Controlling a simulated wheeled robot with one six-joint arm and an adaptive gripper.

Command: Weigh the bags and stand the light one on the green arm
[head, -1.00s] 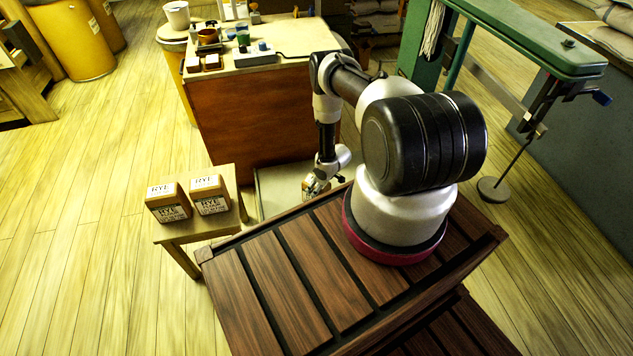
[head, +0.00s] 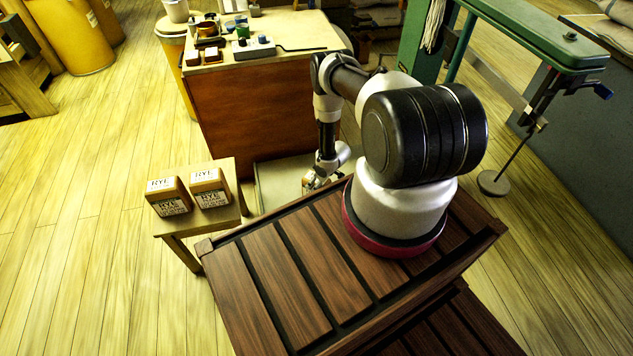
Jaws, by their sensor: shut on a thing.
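Two brown bags with white RYE labels stand side by side on a small wooden stool, the left bag (head: 169,197) and the right bag (head: 210,188). My gripper (head: 315,182) is low beyond the slatted deck, to the right of the stool. It is shut on a small brown thing that looks like a bag, mostly hidden by the fingers and the deck edge. A green arm (head: 540,38) reaches across the upper right on a green post, with a rod and a grey disc (head: 494,183) hanging below its end.
A wooden bench (head: 275,110) with a grey switch box (head: 254,47) and small pots stands behind my gripper. A pale low surface (head: 275,185) lies between stool and gripper. Yellow drums (head: 70,38) stand at the far left. The plank floor at left is clear.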

